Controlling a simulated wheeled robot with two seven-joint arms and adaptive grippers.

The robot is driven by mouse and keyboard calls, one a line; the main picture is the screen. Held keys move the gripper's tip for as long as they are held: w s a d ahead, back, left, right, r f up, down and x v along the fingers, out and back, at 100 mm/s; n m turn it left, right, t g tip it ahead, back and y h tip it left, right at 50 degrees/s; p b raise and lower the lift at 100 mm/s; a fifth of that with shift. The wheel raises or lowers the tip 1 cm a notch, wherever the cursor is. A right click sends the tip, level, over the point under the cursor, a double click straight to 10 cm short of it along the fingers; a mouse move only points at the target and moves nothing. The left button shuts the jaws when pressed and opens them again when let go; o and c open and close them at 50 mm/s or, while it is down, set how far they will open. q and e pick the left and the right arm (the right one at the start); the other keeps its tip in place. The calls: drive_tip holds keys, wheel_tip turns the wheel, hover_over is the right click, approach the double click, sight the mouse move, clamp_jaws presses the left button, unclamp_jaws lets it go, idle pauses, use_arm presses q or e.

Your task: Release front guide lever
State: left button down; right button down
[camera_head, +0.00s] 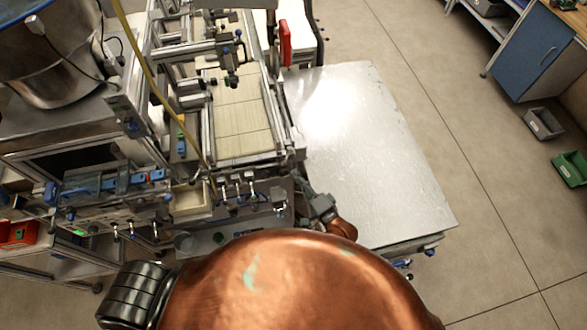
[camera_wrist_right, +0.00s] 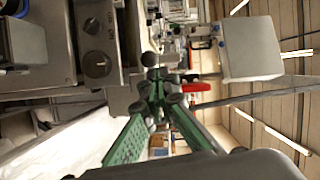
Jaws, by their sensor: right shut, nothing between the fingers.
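The front guide lever cannot be told for certain from its neighbours. Several small levers (camera_head: 238,184) stand in a row along the front of the machine in the head view. In the wrist view a dark round knob (camera_wrist_right: 150,60) shows just past the fingertips of my right gripper (camera_wrist_right: 158,84). Its green fingers are drawn together with nothing held between them. I cannot tell whether they touch the knob. In the head view my right gripper (camera_head: 305,187) is at the machine's front right corner, partly hidden by my copper arm. My left gripper is not in view.
A bare metal table (camera_head: 365,150) lies right of the machine. A panel with a dark dial (camera_wrist_right: 97,64) is close to my right gripper. A yellow hose (camera_head: 155,80) crosses the machine. A large metal drum (camera_head: 50,50) stands at upper left. Grey and green bins sit at far right.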

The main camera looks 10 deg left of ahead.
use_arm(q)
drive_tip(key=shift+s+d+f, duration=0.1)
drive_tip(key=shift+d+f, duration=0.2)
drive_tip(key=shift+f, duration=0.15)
use_arm(e)
drive_tip(key=s+a, duration=0.1)
drive_tip(key=s, duration=0.6)
drive_tip(key=shift+a, duration=0.4)
drive_tip(key=shift+d, duration=0.1)
